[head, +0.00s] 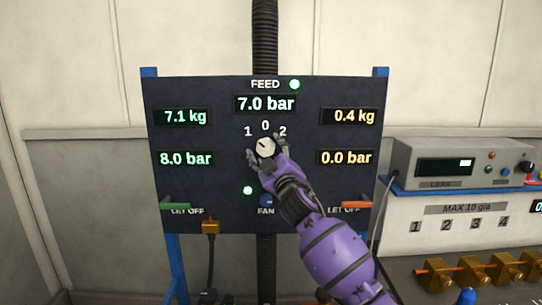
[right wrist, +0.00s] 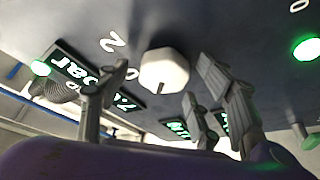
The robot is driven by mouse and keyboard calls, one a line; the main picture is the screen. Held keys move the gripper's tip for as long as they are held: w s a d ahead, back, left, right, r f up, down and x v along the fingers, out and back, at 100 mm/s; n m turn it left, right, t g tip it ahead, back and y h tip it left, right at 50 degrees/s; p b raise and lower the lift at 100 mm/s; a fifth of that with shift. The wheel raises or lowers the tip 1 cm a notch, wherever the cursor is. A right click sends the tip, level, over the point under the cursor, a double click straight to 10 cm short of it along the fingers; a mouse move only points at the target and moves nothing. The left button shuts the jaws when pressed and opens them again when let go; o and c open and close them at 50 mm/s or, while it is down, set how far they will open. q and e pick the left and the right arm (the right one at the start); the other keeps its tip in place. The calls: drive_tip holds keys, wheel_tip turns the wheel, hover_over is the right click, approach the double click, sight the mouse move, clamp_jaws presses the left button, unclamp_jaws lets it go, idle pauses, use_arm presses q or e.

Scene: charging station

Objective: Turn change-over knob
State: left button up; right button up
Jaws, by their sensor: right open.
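The change-over knob (head: 265,149) is a white faceted knob on the dark panel (head: 225,172), below the marks 1, 0 and 2. It carries a small dark mark, but I cannot tell surely which number it points to. In the right wrist view the white knob (right wrist: 164,71) shows near the middle, close to the 0 and the 2. My right gripper (head: 266,150) is open in front of the panel, its fingers on either side of the knob. In the right wrist view the fingers (right wrist: 152,82) stand apart from the knob. My left gripper is not in view.
The FEED display (head: 265,103) reads 7.0 bar. Left displays read 7.1 kg and 8.0 bar, right ones 0.4 kg and 0.0 bar. A green lever (head: 175,205), a red lever (head: 355,205) and a blue FAN knob (head: 266,201) sit lower. A grey instrument (head: 440,163) stands right.

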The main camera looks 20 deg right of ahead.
drive_tip(key=v, duration=1.1)
drive_tip(key=shift+s, duration=0.4)
drive_tip(key=s+d+f+m+g+h, duration=0.1)
drive_tip(key=s+f+m+g, duration=0.15)
drive_tip(key=s+f, duration=0.6)
drive_tip(key=s+d+f+m+g+h, duration=0.15)
drive_tip(key=s+f+g, duration=0.3)
drive_tip(key=f, duration=0.75)
drive_tip(key=s+d+f+m+g+h, duration=0.1)
drive_tip(key=s+f+m+g, duration=0.15)
drive_tip(key=s+f, duration=0.65)
drive_tip(key=s+a+f+m+g+y, duration=0.15)
drive_tip(key=s+f+g, duration=0.4)
drive_tip(key=s, duration=0.85)
drive_tip(key=s+a+f+m+g+y, duration=0.15)
drive_tip(key=s+f+g, duration=0.4)
drive_tip(key=s, duration=0.75)
drive_tip(key=w+a+f+t, duration=0.2)
drive_tip(key=w+f+t, duration=0.1)
drive_tip(key=f, duration=0.4)
drive_tip(key=w+a+f+t, duration=0.3)
drive_tip(key=f+t, duration=0.2)
drive_tip(key=f, duration=0.2)
drive_tip(key=shift+w+f, duration=0.2)
